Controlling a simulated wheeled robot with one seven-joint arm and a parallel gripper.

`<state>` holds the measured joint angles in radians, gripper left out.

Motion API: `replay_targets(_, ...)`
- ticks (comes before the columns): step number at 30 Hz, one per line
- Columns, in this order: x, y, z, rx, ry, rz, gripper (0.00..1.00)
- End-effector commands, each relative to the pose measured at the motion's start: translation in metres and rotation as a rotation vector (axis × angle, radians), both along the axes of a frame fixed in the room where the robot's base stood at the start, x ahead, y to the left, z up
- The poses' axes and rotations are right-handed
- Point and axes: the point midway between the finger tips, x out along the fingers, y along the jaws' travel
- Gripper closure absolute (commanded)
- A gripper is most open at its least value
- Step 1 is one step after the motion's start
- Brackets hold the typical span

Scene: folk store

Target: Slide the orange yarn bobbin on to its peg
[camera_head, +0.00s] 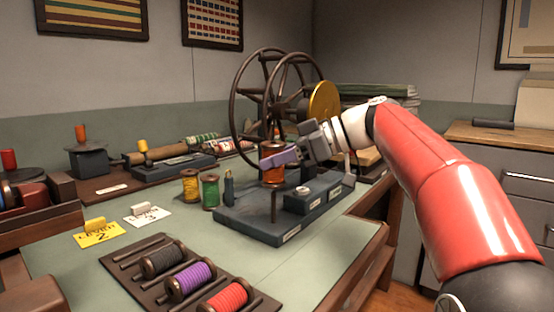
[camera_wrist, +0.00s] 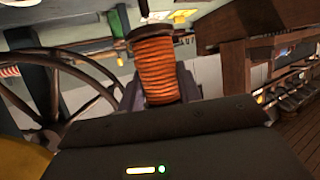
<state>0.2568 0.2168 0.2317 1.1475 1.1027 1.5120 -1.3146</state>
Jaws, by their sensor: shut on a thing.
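The orange yarn bobbin (camera_head: 273,175) has dark end flanges and stands roughly upright in my gripper (camera_head: 280,158). The gripper is shut around its middle, above the dark base (camera_head: 256,229) of the wheel machine. In the wrist view the orange bobbin (camera_wrist: 158,68) sits between my two fingers (camera_wrist: 158,92), its wound side showing. A thin upright rod (camera_head: 274,206) on the base shows right below the bobbin in the head view. I cannot tell whether the rod enters the bobbin. The bobbin's lower end is small and partly unclear.
A dark rack (camera_head: 130,278) at the front holds black, purple and red bobbins lying on it. Yellow (camera_head: 190,186) and green (camera_head: 210,192) bobbins stand left of the base. The large spoked wheel (camera_head: 236,110) rises close behind my gripper. Bare green tabletop lies front right.

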Motion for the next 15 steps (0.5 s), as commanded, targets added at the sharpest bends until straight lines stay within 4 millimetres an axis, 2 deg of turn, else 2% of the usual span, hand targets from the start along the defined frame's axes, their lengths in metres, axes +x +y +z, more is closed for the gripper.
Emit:
replay_targets(8,0.0,0.0,-0.0005,0.0,0.0,0.0,0.88)
replay_targets(15,0.0,0.0,-0.0091,0.0,-0.001,0.0,0.88)
